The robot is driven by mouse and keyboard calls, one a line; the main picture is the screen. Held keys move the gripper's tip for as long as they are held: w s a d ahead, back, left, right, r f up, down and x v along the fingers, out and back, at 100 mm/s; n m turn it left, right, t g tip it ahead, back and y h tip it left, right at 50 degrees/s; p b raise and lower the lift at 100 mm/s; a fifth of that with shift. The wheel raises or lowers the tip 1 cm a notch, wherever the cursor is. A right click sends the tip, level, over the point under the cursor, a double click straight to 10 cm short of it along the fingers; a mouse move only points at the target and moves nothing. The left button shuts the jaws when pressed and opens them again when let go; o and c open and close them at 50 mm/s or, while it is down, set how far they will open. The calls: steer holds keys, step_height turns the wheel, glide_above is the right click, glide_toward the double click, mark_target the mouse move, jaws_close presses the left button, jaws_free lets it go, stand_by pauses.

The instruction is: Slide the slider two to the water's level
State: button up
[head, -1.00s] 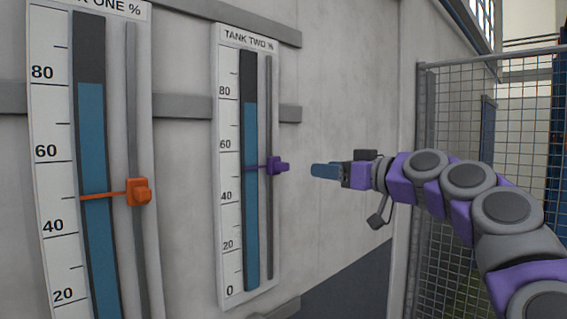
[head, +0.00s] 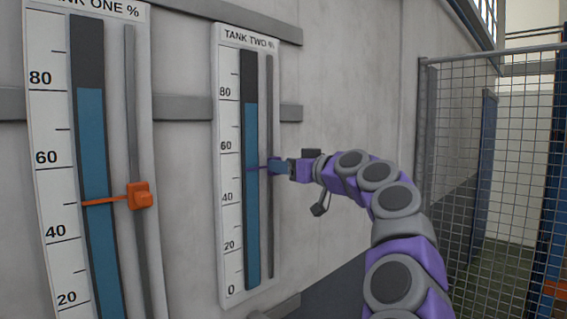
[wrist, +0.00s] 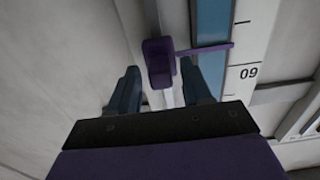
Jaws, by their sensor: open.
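The tank two gauge (head: 231,40) hangs on the wall in the head view. Its blue water column (head: 250,130) tops out a little below the 80 mark. Slider two is purple, with a thin pointer (head: 257,168) at about 50, well below the water's top. My gripper (head: 279,167) is at the slider's knob and partly hides it. In the wrist view the purple knob (wrist: 158,62) lies between the tips of my two open, dark blue fingers (wrist: 160,88). A gap shows beside the knob; whether either finger touches it I cannot tell.
The tank one gauge (head: 45,130) with its orange slider (head: 139,195) is to the left. Grey rails (head: 190,105) cross the wall behind the gauges. A mesh fence (head: 470,150) stands at the right.

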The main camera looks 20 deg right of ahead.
steer(key=shift+w+a, duration=0.2)
steer(key=shift+w, duration=0.15)
jaws_close()
stand_by(0.4)
